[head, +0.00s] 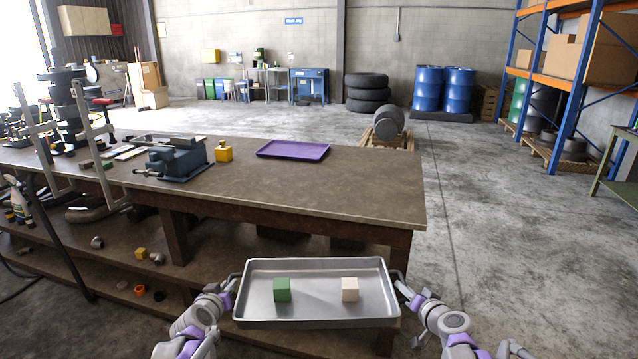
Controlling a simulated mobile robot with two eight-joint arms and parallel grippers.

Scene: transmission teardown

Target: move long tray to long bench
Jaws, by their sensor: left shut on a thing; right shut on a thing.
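The long tray is a grey metal tray (318,301) with a raised rim, low in the middle of the head view. A green cube (282,289) and a whitish cube (349,289) sit inside it, apart. My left gripper (232,287) is shut on the tray's left end. My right gripper (398,281) is shut on its right end. The fingertips are partly hidden by the rim and too small to see clearly.
A purple tray (293,149), a yellow bottle-like item (223,151) and a dark vise-like machine (178,158) stand on the bench. Its right part is bare. A lower shelf (215,262) holds small parts. Open floor (490,220) lies to the right.

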